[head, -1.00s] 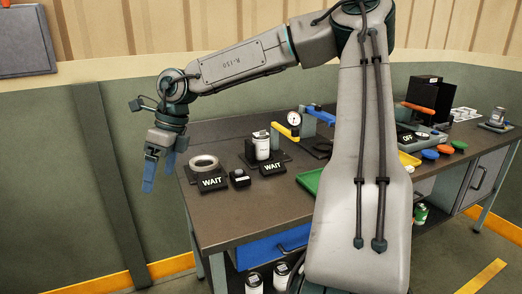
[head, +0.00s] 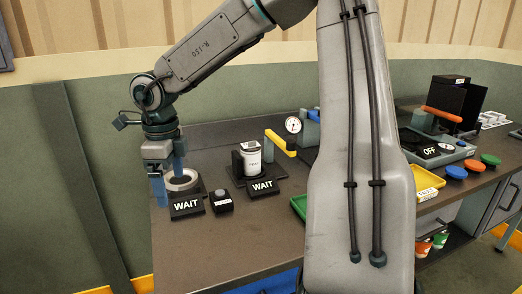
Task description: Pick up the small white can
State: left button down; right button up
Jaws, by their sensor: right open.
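A small white can (head: 252,161) with a dark-marked top and printed label stands upright on a black stand, behind a black WAIT sign (head: 263,187). My right gripper (head: 168,182) is open, with blue fingers pointing down. It is at the left end of the workbench, left of the can and apart from it. Its fingers overlap a grey ring (head: 184,182) in the picture; I cannot tell whether they touch it. My left gripper is not in view.
The workbench (head: 237,245) has bare surface in front of the signs. A second WAIT sign (head: 187,204) and a small black box (head: 221,201) stand left of the can. My arm hides the bench's middle.

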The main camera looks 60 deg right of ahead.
aim_at(251, 158)
jog(key=l, duration=0.95)
jog(key=i+l, duration=0.1)
jog(key=l, duration=0.85)
